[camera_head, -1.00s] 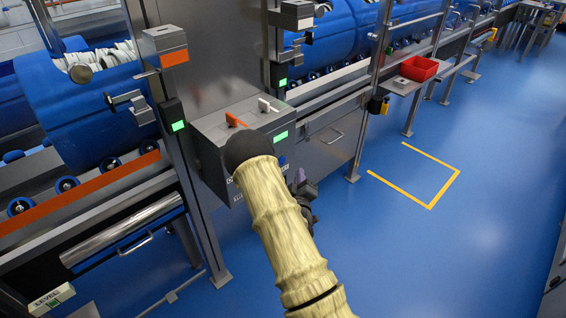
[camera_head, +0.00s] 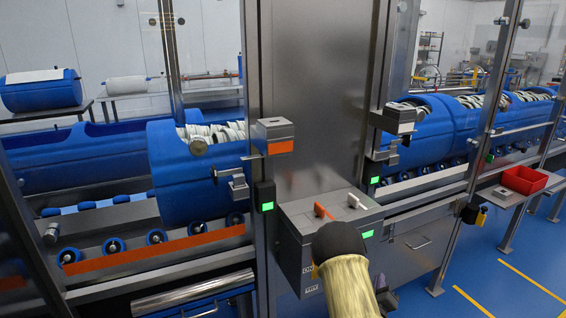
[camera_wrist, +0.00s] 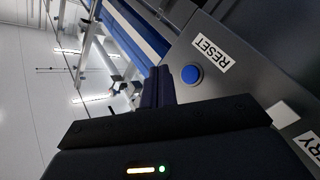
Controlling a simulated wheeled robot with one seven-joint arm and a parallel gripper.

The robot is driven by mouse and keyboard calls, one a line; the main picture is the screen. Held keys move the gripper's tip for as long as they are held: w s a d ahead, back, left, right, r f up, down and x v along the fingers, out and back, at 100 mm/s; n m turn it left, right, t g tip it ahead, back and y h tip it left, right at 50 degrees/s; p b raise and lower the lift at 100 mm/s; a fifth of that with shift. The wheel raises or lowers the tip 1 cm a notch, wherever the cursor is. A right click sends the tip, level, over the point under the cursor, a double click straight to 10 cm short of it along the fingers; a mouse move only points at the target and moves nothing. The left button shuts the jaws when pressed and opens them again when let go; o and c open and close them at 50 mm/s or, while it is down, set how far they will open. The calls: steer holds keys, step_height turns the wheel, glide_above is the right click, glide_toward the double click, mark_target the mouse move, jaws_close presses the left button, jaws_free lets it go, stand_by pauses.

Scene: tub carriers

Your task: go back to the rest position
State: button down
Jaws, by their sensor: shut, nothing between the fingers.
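My gripper (camera_wrist: 159,84) shows in the wrist view with its dark fingers together and nothing between them. It is close to the grey control box, beside a blue button (camera_wrist: 190,74) labelled RESET, and looks apart from the button. In the head view my pale-sleeved arm (camera_head: 349,288) reaches up from the bottom edge in front of the control box (camera_head: 294,240). The arm hides most of my gripper there.
The control box carries an orange lever (camera_head: 322,211) and a white lever (camera_head: 356,201). Blue tubs (camera_head: 180,180) lie on roller carriers left and right of the steel column (camera_head: 310,100). A red bin (camera_head: 524,180) sits on a shelf at right. Blue floor is open at lower right.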

steer(key=s+a+r+m+g+y, duration=0.2)
steer(key=s+a+g+y, duration=0.15)
steer(key=a, duration=0.25)
steer(key=s+a+r+m+g+y, duration=0.2)
steer(key=s+a+r+g+y, duration=0.1)
steer(key=s+a+g, duration=0.25)
steer(key=s+a+r+g+y, duration=0.1)
steer(key=s+a+r+g, duration=0.15)
steer(key=s, duration=0.45)
steer(key=s+a+r+g+y, duration=0.15)
steer(key=s+a, duration=0.25)
steer(key=s, duration=0.4)
step_height(320, 180, up, 22)
steer(key=p, duration=2.2)
steer(key=shift+d+h, duration=0.25)
steer(key=shift+h, duration=0.15)
